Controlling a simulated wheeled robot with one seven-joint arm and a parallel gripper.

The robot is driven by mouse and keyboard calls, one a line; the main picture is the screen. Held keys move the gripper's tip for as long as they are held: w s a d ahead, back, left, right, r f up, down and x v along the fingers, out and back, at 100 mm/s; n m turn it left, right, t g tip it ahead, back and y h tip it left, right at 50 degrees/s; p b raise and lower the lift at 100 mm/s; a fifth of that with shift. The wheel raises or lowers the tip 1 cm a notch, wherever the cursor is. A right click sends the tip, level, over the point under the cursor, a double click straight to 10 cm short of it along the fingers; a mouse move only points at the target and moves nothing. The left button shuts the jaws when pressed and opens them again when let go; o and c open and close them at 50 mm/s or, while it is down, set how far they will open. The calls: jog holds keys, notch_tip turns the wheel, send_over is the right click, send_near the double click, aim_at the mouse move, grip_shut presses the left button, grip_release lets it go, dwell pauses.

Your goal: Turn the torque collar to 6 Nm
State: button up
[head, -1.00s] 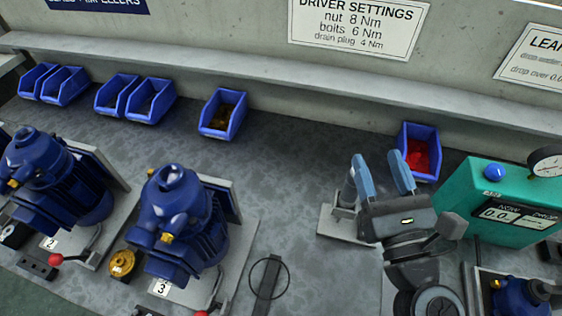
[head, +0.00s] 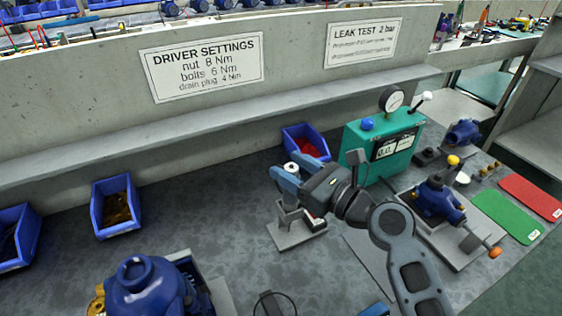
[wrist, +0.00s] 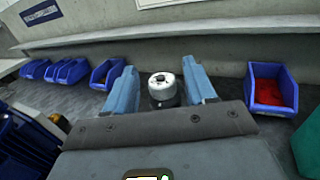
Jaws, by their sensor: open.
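The torque driver stands upright in a grey stand (head: 297,235) on the bench. Its pale round top, with the torque collar (wrist: 162,86), shows between my fingers in the wrist view, with a gap on each side. In the head view the driver's top (head: 291,169) shows beside the blue fingertips. My gripper (head: 283,180) is open around the driver's upper end and holds nothing. No scale or setting on the collar can be read. The wall sign (head: 203,67) reads nut 8 Nm, bolts 6 Nm, drain plug 4 Nm.
A blue bin with red parts (head: 306,143) stands behind the driver. A green leak tester (head: 383,145) stands to its right. A blue pump (head: 437,200) sits on a plate at right, another pump (head: 145,287) at front left.

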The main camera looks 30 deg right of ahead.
jog(key=shift+x, duration=1.2)
jog(key=c, duration=1)
jog(key=shift+n+y, duration=0.3)
jog(key=shift+y, duration=0.1)
jog(key=shift+s+a+n+g+y+p, duration=0.2)
jog(key=shift+n+g+y+p, duration=0.55)
jog(key=shift+n+g+y, duration=1.3)
jog(key=shift+s+a+n+g+y+p, duration=0.2)
jog(key=shift+n+g+y+p, duration=0.5)
jog(key=shift+n+g+y, duration=1.25)
jog(key=shift+s+a+n+g+y+p, duration=0.2)
jog(key=shift+n+g+y+p, duration=0.85)
jog(key=shift+g, duration=1.65)
jog(key=shift+s+d+n, duration=0.1)
jog(key=shift+n, duration=0.45)
